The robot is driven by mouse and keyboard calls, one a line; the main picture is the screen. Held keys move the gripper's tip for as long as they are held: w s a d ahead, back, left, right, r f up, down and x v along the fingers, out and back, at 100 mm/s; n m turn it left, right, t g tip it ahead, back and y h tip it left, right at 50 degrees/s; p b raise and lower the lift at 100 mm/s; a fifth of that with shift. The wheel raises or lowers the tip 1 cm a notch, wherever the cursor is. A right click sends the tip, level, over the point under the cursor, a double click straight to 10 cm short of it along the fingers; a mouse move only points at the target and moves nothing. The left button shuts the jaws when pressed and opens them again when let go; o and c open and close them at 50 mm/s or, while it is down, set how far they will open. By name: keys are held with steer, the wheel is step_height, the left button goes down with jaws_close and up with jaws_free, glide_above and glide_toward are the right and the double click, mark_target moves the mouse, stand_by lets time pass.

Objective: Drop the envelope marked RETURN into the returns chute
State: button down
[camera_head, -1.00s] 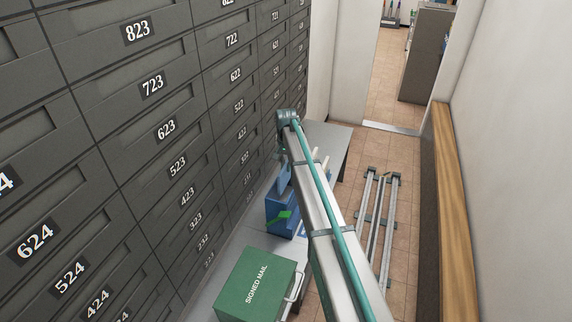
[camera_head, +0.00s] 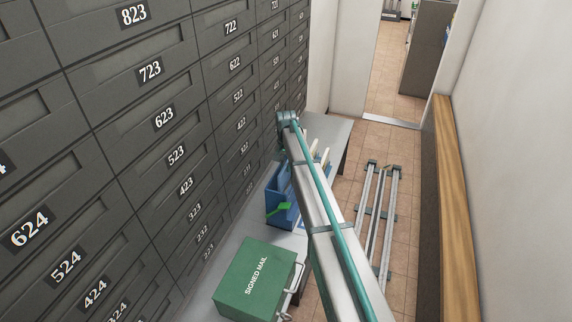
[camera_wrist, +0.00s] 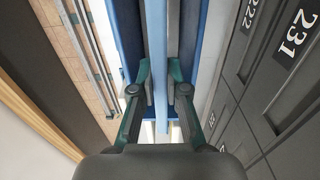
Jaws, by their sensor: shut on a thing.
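In the wrist view my gripper (camera_wrist: 158,90) has its two teal fingertips closed on a thin, pale blue flat piece (camera_wrist: 160,62) seen edge-on. It looks like an envelope, but no RETURN marking shows. Darker blue walls of a blue rack (camera_wrist: 128,35) stand on both sides of it. In the head view the blue rack (camera_head: 279,205) sits on the grey counter, with a green piece on its front and cream envelopes (camera_head: 318,160) upright behind my arm. My arm hides the gripper there. I cannot make out a returns chute.
Numbered dark mailboxes (camera_head: 155,118) line the left wall. Metal rails (camera_head: 376,215) lie on the tiled floor. A wooden ledge (camera_head: 455,190) runs along the right wall. A doorway opens at the back.

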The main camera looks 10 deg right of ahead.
steer(key=shift+f, duration=0.15)
steer(key=c, duration=1.1)
jaws_free()
step_height(320, 180, up, 12)
